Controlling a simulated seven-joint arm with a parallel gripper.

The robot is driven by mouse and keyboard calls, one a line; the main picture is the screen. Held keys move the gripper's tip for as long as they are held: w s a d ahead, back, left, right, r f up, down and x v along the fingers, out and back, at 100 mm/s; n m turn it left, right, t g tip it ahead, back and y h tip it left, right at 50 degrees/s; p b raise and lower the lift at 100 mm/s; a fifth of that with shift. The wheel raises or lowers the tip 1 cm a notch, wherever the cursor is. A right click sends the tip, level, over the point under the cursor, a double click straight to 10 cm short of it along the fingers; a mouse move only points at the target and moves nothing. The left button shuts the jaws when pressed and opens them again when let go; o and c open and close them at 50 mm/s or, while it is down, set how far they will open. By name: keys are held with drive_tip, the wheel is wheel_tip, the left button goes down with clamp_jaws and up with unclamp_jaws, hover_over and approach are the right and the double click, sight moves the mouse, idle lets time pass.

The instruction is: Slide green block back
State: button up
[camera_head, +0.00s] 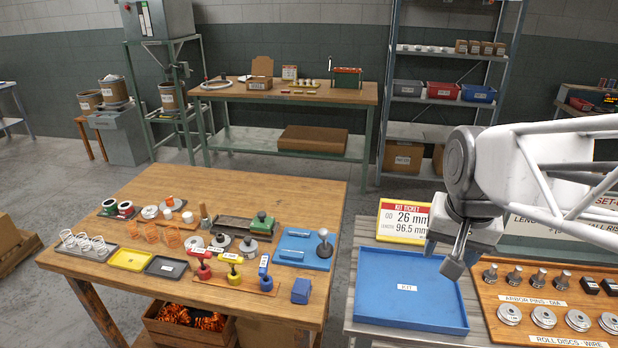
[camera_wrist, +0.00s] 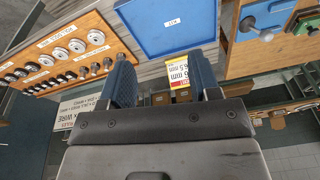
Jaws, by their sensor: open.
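The green block (camera_head: 262,223) sits toward the right end of a dark metal slide (camera_head: 232,229) on the wooden table. My gripper (camera_head: 446,256) is far to the right of the block, above the blue kit tray's right side. In the wrist view my gripper (camera_wrist: 163,78) has its two dark fingers apart with nothing between them.
The blue kit tray (camera_head: 398,316) is empty, with a kit ticket (camera_head: 403,222) behind it. A board of pins and discs (camera_head: 549,318) lies right. A blue plate with a knobbed post (camera_head: 304,260) stands beside the slide. Colored handled tools (camera_head: 233,275) stand in front.

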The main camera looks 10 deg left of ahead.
drive_tip(key=w+a+m, duration=0.2)
drive_tip(key=w+a, duration=0.6)
drive_tip(key=w, duration=0.3)
drive_tip(key=m+g, duration=0.2)
drive_tip(key=m, duration=0.3)
hover_over(262, 213)
drive_tip(key=f, duration=1.4)
drive_tip(key=shift+d, duration=0.2)
drive_tip(key=shift+a+f, duration=0.2)
drive_tip(key=shift+a, duration=0.15)
drive_tip(key=shift+f, duration=0.15)
drive_tip(key=shift+f, duration=3.8)
